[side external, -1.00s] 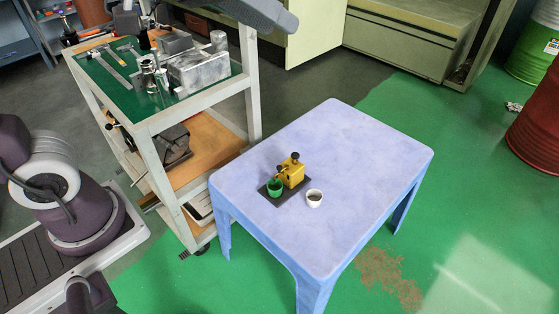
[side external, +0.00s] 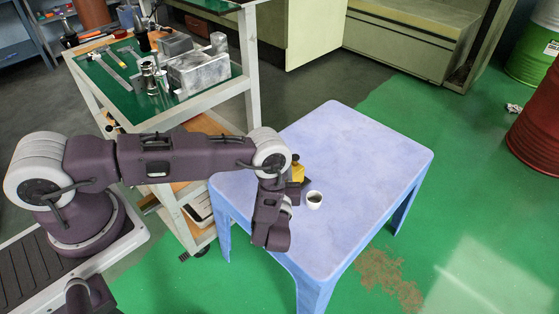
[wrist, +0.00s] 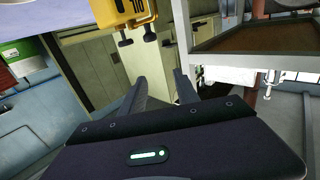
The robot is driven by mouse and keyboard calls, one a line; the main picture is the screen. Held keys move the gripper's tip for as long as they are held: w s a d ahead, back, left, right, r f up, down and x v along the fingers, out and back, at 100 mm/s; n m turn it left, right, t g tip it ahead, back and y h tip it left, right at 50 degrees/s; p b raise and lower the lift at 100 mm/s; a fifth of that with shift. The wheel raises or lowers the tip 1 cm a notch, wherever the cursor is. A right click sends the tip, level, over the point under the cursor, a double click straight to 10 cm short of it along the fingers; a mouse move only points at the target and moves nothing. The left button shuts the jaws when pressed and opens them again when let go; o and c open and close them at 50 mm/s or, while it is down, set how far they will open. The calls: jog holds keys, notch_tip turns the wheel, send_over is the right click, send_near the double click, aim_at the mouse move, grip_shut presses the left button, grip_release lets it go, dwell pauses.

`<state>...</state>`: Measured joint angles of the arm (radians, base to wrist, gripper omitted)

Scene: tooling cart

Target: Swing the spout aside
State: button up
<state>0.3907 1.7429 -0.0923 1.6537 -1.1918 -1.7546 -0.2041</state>
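The yellow dispenser (side external: 297,170) stands on the blue table (side external: 360,150), mostly behind my arm in the side view. It also shows at the top edge of the wrist view (wrist: 118,12), with dark knobs sticking out from it; I cannot tell which dark part is the spout. My gripper (wrist: 161,78) is open and empty, its two dark fingers apart. The dispenser lies beyond and to the left of the fingertips there, not between them.
A tool cart (side external: 190,105) with metal parts on its green top stands left of the table, close behind my arm. The table's right half is bare. A red drum (side external: 538,125) and a green drum (side external: 533,50) stand far right.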

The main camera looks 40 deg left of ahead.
notch_tip(320, 180, down, 6)
jog(key=shift+w+a+r, duration=0.15)
jog(key=shift+r, duration=0.1)
jog(key=x, duration=0.6)
jog(key=shift+w+a, duration=0.25)
jog(key=shift+w, duration=0.05)
